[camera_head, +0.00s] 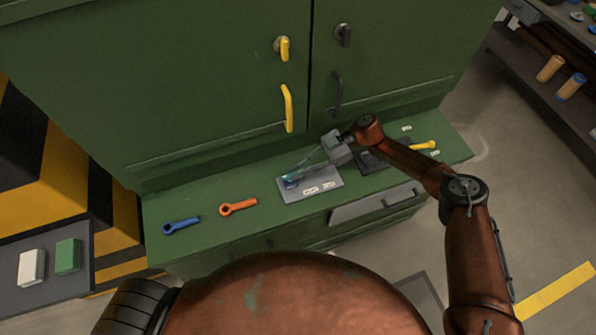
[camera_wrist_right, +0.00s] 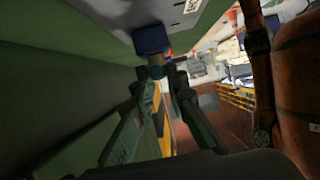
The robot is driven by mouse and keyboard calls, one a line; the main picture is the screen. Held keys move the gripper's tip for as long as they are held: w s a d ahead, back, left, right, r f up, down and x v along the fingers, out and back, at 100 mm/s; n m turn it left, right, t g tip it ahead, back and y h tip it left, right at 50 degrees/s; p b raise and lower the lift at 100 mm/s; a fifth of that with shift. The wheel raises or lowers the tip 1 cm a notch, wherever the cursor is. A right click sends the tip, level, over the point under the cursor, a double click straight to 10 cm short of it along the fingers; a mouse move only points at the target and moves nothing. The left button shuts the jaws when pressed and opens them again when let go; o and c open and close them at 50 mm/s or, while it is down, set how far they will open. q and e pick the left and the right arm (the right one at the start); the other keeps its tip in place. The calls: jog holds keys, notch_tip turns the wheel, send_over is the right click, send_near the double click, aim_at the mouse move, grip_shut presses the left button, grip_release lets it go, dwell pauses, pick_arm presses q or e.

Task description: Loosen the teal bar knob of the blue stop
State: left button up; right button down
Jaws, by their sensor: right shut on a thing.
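The blue stop (camera_head: 291,183) sits at the left part of a grey plate (camera_head: 325,187) on the green ledge. In the right wrist view the stop is a blue block (camera_wrist_right: 151,40) under the grey plate edge, with the small teal knob (camera_wrist_right: 156,71) projecting from it. My right gripper (camera_head: 291,175) reaches in from the right, low over the plate. Its fingertips (camera_wrist_right: 161,79) are shut on the teal knob. In the head view the fingers largely hide the knob. My left gripper is out of view.
An orange wrench (camera_head: 238,207) and a blue wrench (camera_head: 181,226) lie left of the plate. A dark plate (camera_head: 371,164) and a yellow handle (camera_head: 424,145) are to the right. Green cabinet doors with a yellow handle (camera_head: 289,108) rise close behind the ledge.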

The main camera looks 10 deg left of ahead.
jog(key=c, duration=1.9)
grip_release()
jog(key=shift+a, duration=0.1)
jog(key=shift+c, duration=0.2)
jog(key=v, duration=1.2)
